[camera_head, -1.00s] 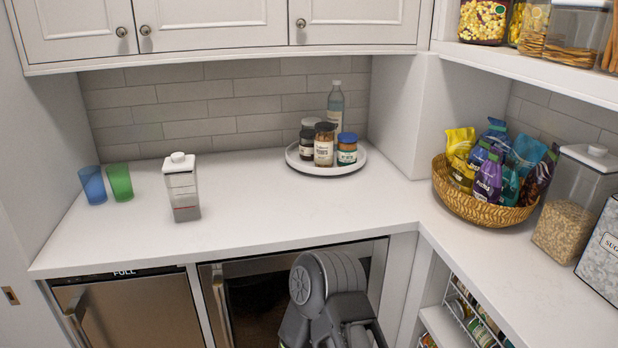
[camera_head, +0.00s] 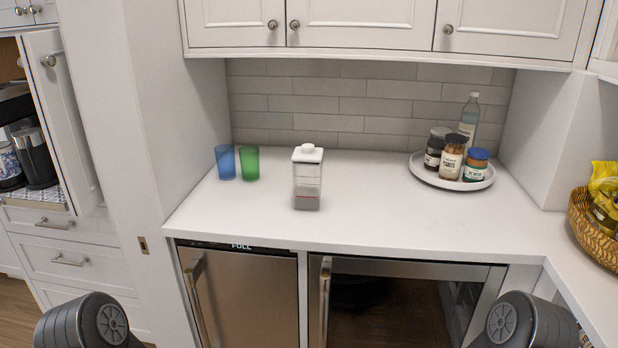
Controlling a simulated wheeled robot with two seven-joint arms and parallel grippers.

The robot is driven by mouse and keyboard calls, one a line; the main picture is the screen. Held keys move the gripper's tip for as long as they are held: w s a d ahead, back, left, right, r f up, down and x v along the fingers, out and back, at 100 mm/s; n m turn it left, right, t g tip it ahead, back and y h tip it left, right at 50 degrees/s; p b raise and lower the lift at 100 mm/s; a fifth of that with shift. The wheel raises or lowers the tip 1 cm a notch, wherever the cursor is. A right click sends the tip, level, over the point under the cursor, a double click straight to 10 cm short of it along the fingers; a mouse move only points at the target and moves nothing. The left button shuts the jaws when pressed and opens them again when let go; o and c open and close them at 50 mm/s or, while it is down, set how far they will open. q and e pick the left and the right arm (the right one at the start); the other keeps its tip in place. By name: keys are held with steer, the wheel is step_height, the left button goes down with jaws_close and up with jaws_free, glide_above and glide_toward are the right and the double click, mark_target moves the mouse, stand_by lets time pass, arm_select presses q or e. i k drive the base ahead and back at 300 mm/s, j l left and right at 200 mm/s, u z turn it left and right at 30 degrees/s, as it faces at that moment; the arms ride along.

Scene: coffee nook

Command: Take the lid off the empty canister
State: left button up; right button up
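A clear canister (camera_head: 307,186) with a white lid (camera_head: 308,153) stands upright on the white counter, left of its middle. The lid has a round knob and sits on top of the canister. The canister looks clear with a grey tint and a thin red line near its bottom; I see no clear contents. Parts of my two arms show at the bottom left and bottom right edges of the head view. Neither gripper is in the picture.
A blue cup (camera_head: 225,162) and a green cup (camera_head: 249,163) stand left of the canister. A round white tray (camera_head: 424,178) with jars and a bottle (camera_head: 469,117) is at the right. A wicker basket (camera_head: 590,236) is at the right edge. The counter (camera_head: 350,225) front is clear.

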mark_target(306, 153)
steer(key=i+l, duration=0.15)
steer(key=l, duration=0.15)
steer(key=i+l, duration=0.2)
steer(key=l, duration=0.15)
steer(key=i+l, duration=0.15)
steer(key=l, duration=0.15)
steer(key=i+l, duration=0.15)
steer(key=l, duration=0.2)
steer(key=u, duration=2.2)
